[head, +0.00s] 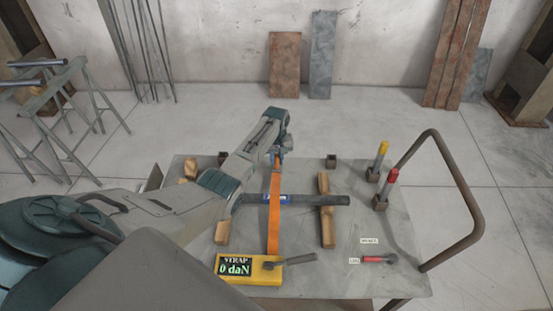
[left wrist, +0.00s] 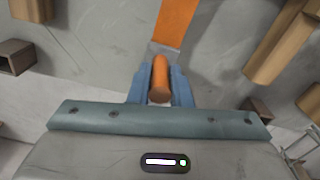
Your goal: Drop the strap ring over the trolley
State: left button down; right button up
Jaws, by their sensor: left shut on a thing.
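The trolley (head: 390,240) is a grey flat-topped cart with a brown tube handle (head: 470,190) at its right. An orange strap (head: 273,225) runs from a yellow box reading "STRAP 0 daN" (head: 297,272) across a dark tube (head: 325,199) toward the far edge. My left gripper (head: 279,153) is at the strap's far end, by the trolley's far edge. In the left wrist view its blue fingers (left wrist: 160,85) are shut on an orange round grip (left wrist: 160,75), with a pale end piece and the strap (left wrist: 177,20) beyond. I cannot make out a ring shape. My right gripper is not in view.
Wooden blocks (head: 327,215) stand beside the tube. Two dark posts hold a yellow-topped pin (head: 380,158) and a red-topped pin (head: 386,188). A red-handled tool (head: 376,259) lies near labels at front right. Grey trestles (head: 65,110) stand at left.

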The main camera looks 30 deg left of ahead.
aim_at(277, 168)
pick_arm(q)
jog(key=shift+f+b, duration=0.65)
jog(key=shift+f, duration=0.35)
jog(key=shift+f+b, duration=0.95)
jog(key=shift+f, duration=0.4)
jog(key=c, duration=1.3)
grip_release()
jog(key=shift+o, duration=0.2)
jog(key=shift+r, duration=0.1)
notch_tip(277, 168, up, 11)
jog(key=shift+f+b, duration=0.1)
jog(key=shift+b, duration=0.4)
